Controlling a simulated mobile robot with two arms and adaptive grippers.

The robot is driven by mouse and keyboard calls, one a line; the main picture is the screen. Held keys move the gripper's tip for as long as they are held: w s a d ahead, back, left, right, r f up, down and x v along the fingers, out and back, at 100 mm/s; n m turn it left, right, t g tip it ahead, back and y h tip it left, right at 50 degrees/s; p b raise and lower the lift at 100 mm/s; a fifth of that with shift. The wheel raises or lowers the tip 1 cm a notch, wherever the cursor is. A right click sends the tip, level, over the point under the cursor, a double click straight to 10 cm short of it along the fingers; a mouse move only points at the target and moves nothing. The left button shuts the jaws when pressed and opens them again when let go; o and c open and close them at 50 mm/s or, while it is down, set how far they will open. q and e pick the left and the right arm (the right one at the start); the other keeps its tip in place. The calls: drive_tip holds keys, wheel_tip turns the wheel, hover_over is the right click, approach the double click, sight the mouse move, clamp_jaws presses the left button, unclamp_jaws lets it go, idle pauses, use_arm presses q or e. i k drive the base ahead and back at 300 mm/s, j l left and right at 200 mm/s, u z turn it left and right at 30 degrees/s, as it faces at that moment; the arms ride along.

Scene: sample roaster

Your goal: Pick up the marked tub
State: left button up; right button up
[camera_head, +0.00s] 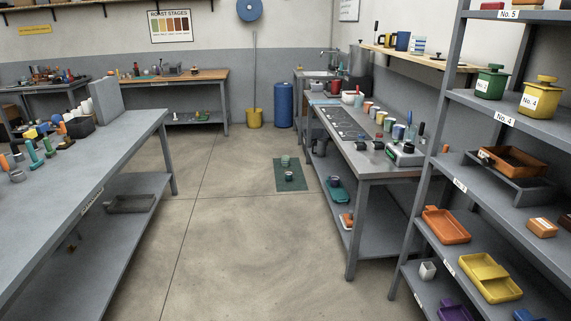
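A yellow lidded tub (538,99) with a white label reading "No. 4" stands upright on the upper shelf at the right. A green lidded tub (491,84) stands to its left on the same shelf. It also carries a pale label, too small for me to read surely. The frames do not settle which of the two is the marked tub. Neither of my grippers shows in the head view.
The grey shelf rack (447,139) fills the right side, with an orange tray (446,226) and a yellow tray (489,279) lower down. A long workbench (75,185) stands left. A green mat (290,164) with small pots lies on the otherwise clear middle floor.

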sight(285, 161)
drive_tip(key=i+j+u, duration=0.2)
drive_tip(key=i, duration=0.3)
drive_tip(key=i+u, duration=0.25)
drive_tip(key=i, duration=0.25)
drive_tip(key=i+u, duration=0.1)
drive_tip(key=i, duration=3.65)
drive_tip(key=i+z, duration=0.1)
drive_tip(key=i, duration=0.55)
drive_tip(key=i+j+z, duration=0.15)
drive_tip(key=i, duration=0.45)
drive_tip(key=i+z, duration=0.1)
drive_tip(key=i, duration=0.55)
drive_tip(key=j, duration=0.05)
